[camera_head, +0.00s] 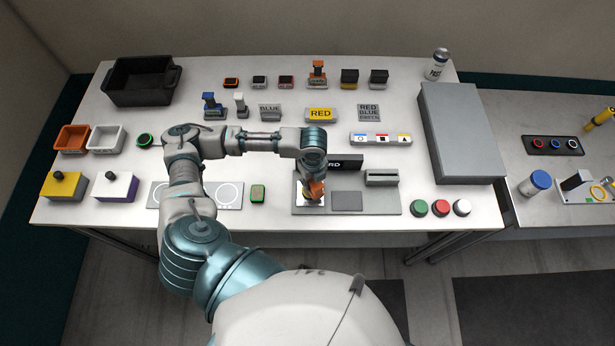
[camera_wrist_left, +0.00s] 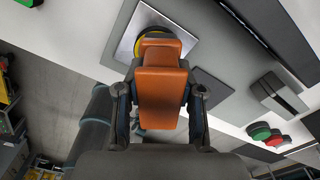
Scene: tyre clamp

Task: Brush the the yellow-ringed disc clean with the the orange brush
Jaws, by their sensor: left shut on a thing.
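My left gripper (camera_head: 312,180) is shut on the orange brush (camera_head: 316,189) over the near part of the white table. The left wrist view shows the brush (camera_wrist_left: 160,85) between the fingers of the left gripper (camera_wrist_left: 159,97). The yellow-ringed disc (camera_wrist_left: 151,31) lies on a pale square plate (camera_wrist_left: 127,43) just beyond the brush. The brush hides most of the disc, and I cannot tell whether it touches the disc. In the head view the gripper and brush cover the disc. My right gripper is not in view.
The plate is on a grey panel (camera_head: 385,209) with a slotted block (camera_head: 382,178). Green, red and white buttons (camera_head: 441,208) stand to the right, beside a big grey box (camera_head: 458,135). A green-edged device (camera_head: 258,193) lies to the left. Several small items stand farther back.

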